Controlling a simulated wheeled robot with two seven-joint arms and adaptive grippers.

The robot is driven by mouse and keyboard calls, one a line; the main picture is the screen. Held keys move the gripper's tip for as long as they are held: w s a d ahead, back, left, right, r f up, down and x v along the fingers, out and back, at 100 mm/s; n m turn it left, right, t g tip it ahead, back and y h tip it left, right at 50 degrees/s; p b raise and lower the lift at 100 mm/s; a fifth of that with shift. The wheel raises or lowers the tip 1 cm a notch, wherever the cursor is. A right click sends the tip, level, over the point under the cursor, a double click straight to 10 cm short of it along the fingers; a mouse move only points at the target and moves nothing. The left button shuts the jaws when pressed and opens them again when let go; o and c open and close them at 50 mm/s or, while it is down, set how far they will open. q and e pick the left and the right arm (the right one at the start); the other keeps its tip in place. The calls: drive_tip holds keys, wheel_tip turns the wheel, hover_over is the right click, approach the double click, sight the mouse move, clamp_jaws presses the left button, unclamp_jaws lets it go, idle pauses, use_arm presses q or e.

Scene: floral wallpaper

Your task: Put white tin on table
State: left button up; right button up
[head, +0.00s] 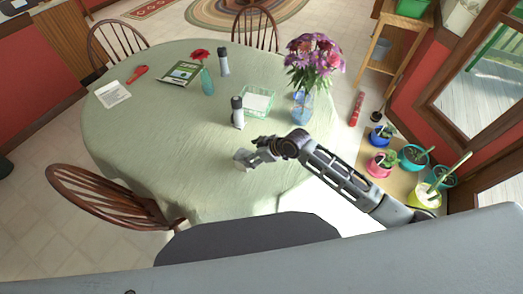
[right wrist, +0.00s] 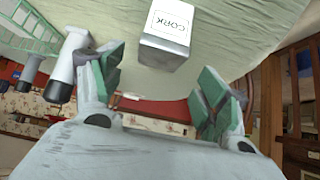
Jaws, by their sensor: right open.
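A white tin (head: 242,159) stands on the table (head: 150,140), towards its near side. In the right wrist view the tin (right wrist: 165,38) is a box with a "CORK" label, against the green cloth. My right gripper (head: 258,151) is just right of the tin in the head view and partly overlaps it. In the right wrist view the green-padded fingers of the gripper (right wrist: 163,72) are spread wide. The tin lies beyond the fingertips, apart from both, and nothing is between the pads. My left gripper is not in view.
A dark-topped white shaker (head: 238,113) and a green basket (head: 258,101) stand beyond the tin. A flower vase (head: 302,105) is at the right. The near-left tabletop is clear.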

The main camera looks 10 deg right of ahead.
drive_tip(key=shift+v, duration=2.85)
drive_tip(key=shift+d, duration=0.15)
